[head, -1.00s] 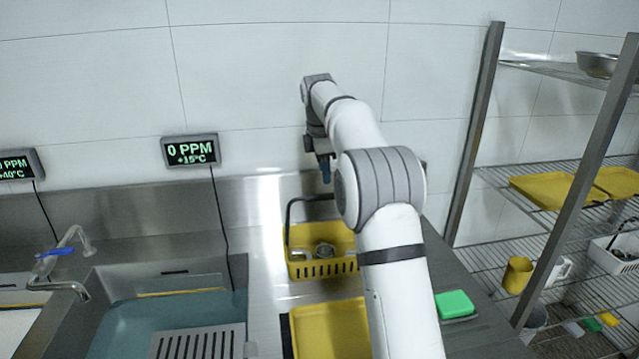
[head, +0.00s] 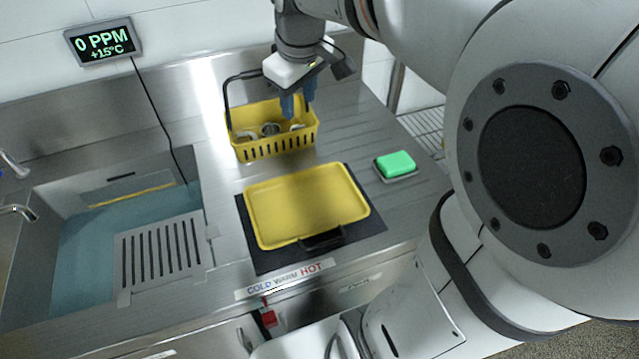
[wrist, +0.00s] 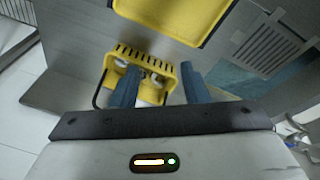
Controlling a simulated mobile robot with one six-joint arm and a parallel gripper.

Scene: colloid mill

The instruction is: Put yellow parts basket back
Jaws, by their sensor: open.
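The yellow parts basket (head: 270,150) stands on the steel counter near the back wall, with metal parts inside and a dark handle at its left. My gripper (head: 298,106) is over the basket's right part in the head view, its two blue fingers apart with nothing held. In the wrist view the basket (wrist: 143,52) shows beyond and between the blue fingers (wrist: 160,80), which hide part of it. I cannot tell how far the fingertips are above the basket.
A yellow tray (head: 305,205) lies on a dark mat (head: 262,262) in front of the basket. A green sponge (head: 397,164) sits in a dish to the right. A sink (head: 85,240) with a slotted plate (head: 165,255) is at the left. Counter between tray and sponge is clear.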

